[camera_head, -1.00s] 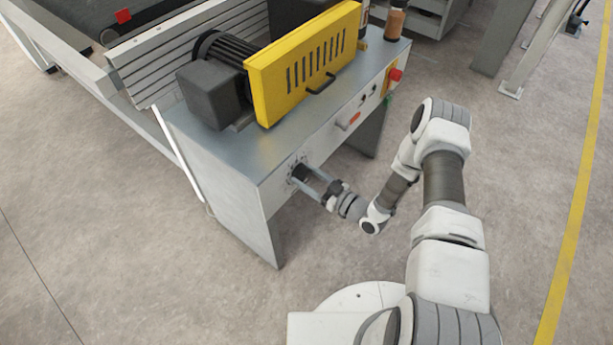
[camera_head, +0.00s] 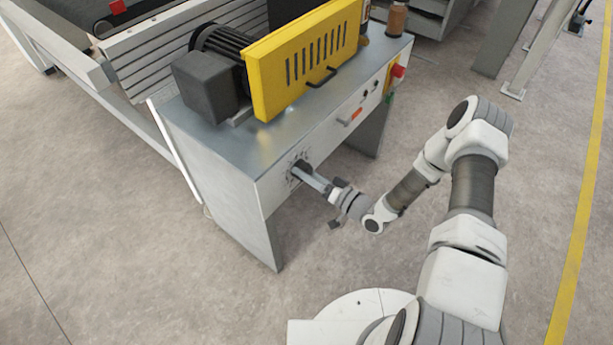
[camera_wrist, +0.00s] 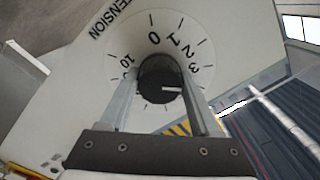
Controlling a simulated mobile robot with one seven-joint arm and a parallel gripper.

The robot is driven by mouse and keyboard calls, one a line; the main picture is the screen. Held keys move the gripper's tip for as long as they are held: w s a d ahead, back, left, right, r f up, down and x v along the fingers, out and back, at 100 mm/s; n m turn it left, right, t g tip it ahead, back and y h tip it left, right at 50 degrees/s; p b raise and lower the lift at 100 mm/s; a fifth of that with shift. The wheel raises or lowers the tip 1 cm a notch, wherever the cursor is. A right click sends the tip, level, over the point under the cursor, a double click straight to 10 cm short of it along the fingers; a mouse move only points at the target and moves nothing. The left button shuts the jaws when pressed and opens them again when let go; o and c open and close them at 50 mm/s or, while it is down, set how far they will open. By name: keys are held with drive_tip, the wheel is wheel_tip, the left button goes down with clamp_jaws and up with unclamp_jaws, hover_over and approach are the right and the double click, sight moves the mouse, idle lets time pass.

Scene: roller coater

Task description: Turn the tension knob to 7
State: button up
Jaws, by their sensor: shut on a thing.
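The tension knob (camera_wrist: 152,92) is a dark round knob on a pale dial plate (camera_wrist: 110,42) marked TENSION in the wrist view. My gripper (camera_wrist: 158,72) is shut on the knob, one finger on each side. The knob's white pointer line points right, just below the 3 mark. The numbers 0, 1, 2, 3 and 10 show; the other numbers are hidden behind the fingers and gripper body or cannot be read. In the head view, my gripper (camera_head: 303,172) reaches the front panel of the metal cabinet (camera_head: 240,217), and the knob is mostly hidden.
A yellow guard (camera_head: 300,65) and a dark motor (camera_head: 210,85) sit on top of the cabinet. A red button (camera_head: 397,71) and an orange switch (camera_head: 356,114) are further right on the panel. The floor in front is clear.

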drive_tip(key=m+b, duration=0.2)
drive_tip(key=m, duration=0.3)
drive_tip(key=shift+f+m, duration=0.1)
drive_tip(key=shift+m, duration=0.2)
drive_tip(key=m+b, duration=0.1)
drive_tip(key=m, duration=0.4)
drive_tip(key=shift+s+b, duration=0.1)
drive_tip(key=shift+b, duration=0.2)
drive_tip(key=m+b, duration=0.1)
drive_tip(key=m, duration=0.4)
drive_tip(key=shift+m, duration=0.4)
drive_tip(key=shift+m+b, duration=0.45)
drive_tip(key=shift+m, duration=1.85)
drive_tip(key=o, duration=1.4)
drive_tip(key=shift+r, duration=0.2)
